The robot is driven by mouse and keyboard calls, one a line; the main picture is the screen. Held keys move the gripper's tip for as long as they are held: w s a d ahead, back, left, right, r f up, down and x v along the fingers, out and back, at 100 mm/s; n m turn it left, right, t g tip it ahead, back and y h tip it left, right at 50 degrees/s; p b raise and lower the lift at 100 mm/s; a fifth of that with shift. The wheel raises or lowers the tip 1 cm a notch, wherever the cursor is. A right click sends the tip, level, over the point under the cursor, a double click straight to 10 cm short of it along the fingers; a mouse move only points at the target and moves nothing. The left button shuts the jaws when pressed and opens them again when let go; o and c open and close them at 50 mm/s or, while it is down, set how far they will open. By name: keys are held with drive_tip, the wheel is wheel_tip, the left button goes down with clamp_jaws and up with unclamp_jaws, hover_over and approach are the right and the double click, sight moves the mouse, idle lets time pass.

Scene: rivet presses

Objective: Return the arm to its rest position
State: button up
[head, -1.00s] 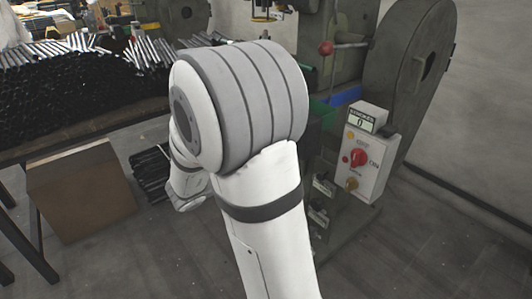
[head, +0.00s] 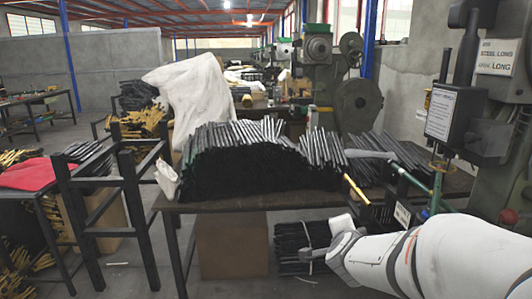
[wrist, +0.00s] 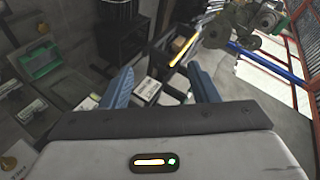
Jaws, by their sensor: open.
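In the wrist view my gripper (wrist: 160,84) shows as two blue fingers set wide apart, with nothing held between them. It is open and empty. In the head view my white arm reaches in from the lower right, bent in front of the table. The fingers cannot be made out in that view.
A table (head: 262,202) with a large heap of dark rods (head: 250,165) stands ahead, a cardboard box (head: 232,245) under it. A green press (head: 500,90) stands close at the right. A red cloth (head: 27,174) lies on a table at the left. Grey floor shows between the tables.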

drive_tip(key=s+a+r+n+g+y+p, duration=0.2)
drive_tip(key=s+a+r+n+y+p, duration=0.2)
drive_tip(key=a+r+n, duration=0.15)
drive_tip(key=s+r+n+g+p, duration=0.2)
drive_tip(key=s+n+g+p, duration=0.2)
drive_tip(key=s, duration=0.5)
drive_tip(key=s+d+r+n+g+p, duration=0.1)
drive_tip(key=s+r+n+g+p, duration=0.2)
drive_tip(key=s, duration=0.6)
drive_tip(key=n+g+p, duration=0.1)
drive_tip(key=n+p, duration=0.1)
drive_tip(key=n, duration=0.1)
drive_tip(key=shift+s+d+h+p, duration=0.15)
drive_tip(key=shift+s+h+p, duration=0.05)
drive_tip(key=shift+h+p, duration=0.15)
drive_tip(key=shift+f+n, duration=0.15)
drive_tip(key=shift+n, duration=0.1)
drive_tip(key=shift+c, duration=0.3)
